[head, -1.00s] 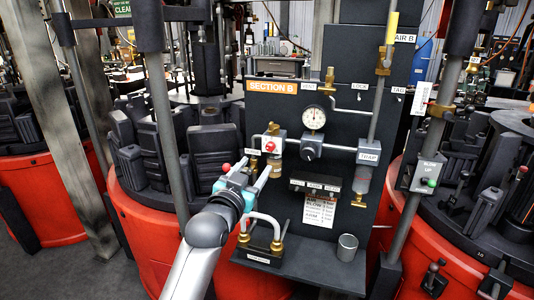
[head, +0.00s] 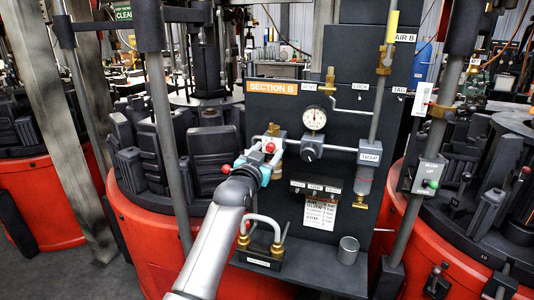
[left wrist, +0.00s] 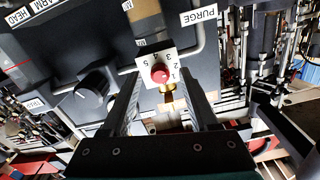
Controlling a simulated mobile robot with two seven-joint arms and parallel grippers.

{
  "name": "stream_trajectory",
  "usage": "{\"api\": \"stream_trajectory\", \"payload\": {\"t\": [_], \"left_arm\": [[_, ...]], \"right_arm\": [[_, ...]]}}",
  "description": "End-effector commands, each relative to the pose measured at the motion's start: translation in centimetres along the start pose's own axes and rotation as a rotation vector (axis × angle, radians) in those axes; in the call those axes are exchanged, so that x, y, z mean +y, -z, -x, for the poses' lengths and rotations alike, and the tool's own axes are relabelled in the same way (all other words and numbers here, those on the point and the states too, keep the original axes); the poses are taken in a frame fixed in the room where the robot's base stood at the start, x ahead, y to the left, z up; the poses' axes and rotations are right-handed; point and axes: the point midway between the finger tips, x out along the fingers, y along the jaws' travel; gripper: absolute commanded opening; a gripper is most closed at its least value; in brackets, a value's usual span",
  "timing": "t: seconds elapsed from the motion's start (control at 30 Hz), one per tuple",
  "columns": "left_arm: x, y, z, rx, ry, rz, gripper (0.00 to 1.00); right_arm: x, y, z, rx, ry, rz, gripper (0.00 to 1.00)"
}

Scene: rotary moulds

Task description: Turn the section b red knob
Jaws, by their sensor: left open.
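In the left wrist view the red knob (left wrist: 161,73) is round and faces me from a white plate numbered 1 to 5. My left gripper (head: 263,158) is at the valve block, partly covering its lower part. In the left wrist view the fingers of my left gripper (left wrist: 162,88) are spread on either side below the knob, with a gap between them and nothing held. My right gripper is in no view.
A pressure gauge (head: 314,118) and a dark round knob (head: 311,146) are right of the valve. A red ball (head: 226,169) is just left of my gripper. A metal cup (head: 348,250) stands on the panel's shelf. A grey post (head: 168,150) rises at left.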

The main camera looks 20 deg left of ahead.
Motion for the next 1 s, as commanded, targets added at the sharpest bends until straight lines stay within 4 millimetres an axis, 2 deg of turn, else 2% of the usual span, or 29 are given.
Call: {"api": "stream_trajectory", "payload": {"t": [0.17, 0.7, 1.0], "left_arm": [[0.01, 0.02, 0.0, 0.0, 0.0, 0.0, 0.61], [0.0, 0.0, 0.02, 0.0, 0.0, 0.0, 0.01], [0.0, -0.01, 0.03, 0.0, 0.0, 0.001, 0.0]], "right_arm": [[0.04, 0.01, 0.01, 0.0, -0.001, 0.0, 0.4], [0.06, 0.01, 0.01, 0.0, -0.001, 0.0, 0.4], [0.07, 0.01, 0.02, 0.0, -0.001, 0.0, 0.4]]}}
